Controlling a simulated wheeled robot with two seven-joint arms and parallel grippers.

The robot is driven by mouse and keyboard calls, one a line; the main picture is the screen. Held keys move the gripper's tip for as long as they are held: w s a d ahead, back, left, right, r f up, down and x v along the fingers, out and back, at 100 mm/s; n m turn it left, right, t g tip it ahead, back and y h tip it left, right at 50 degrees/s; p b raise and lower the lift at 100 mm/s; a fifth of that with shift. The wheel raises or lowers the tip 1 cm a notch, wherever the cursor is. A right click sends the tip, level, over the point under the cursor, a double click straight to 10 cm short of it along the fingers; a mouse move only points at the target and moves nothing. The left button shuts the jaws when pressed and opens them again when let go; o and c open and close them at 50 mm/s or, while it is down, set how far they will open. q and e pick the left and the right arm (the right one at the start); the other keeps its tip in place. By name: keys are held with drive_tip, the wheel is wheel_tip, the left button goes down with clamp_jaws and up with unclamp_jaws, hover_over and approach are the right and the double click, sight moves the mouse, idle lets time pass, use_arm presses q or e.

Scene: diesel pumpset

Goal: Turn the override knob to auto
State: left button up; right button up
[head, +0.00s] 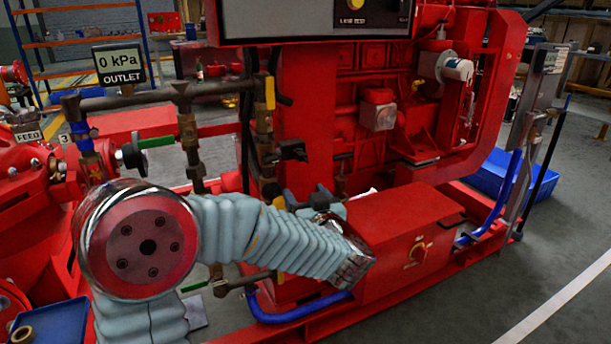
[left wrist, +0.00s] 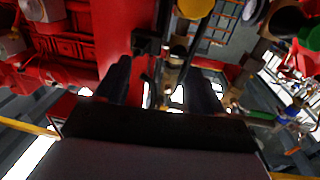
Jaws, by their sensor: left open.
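I cannot single out the override knob with certainty. At the top edge, a grey control panel (head: 310,22) is cut off, with a yellow button (head: 355,4) above a label. My left gripper (head: 305,196) is behind my bent forearm, left of the red box, fingers upward and partly hidden. In the left wrist view its two dark fingers (left wrist: 158,67) stand apart with nothing gripped between them. My right gripper is not in view.
Brass pipework with a yellow-handled valve (head: 270,93) and a green-handled valve (head: 155,142) stands close behind my left arm. An outlet display (head: 118,65) reads 0 kPa. A blue hose (head: 300,312) runs below the red box. Open floor lies at right.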

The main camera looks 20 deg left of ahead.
sight(271, 161)
use_arm(q)
drive_tip(key=shift+n+g+y, duration=0.7)
drive_tip(key=shift+n+y, duration=0.1)
drive_tip(key=w+a+r, duration=0.1)
drive_tip(key=w+a, duration=0.1)
drive_tip(key=a, duration=0.2)
drive_tip(key=w+a+r, duration=0.1)
drive_tip(key=w+a, duration=0.1)
drive_tip(key=a, duration=0.1)
drive_tip(key=w+a+r+b, duration=0.1)
drive_tip(key=w+a, duration=0.1)
drive_tip(key=a, duration=0.2)
drive_tip(key=shift+w+a, duration=0.3)
drive_tip(key=shift+a, duration=0.05)
drive_tip(key=c, duration=1.1)
drive_tip(key=shift+o, duration=0.2)
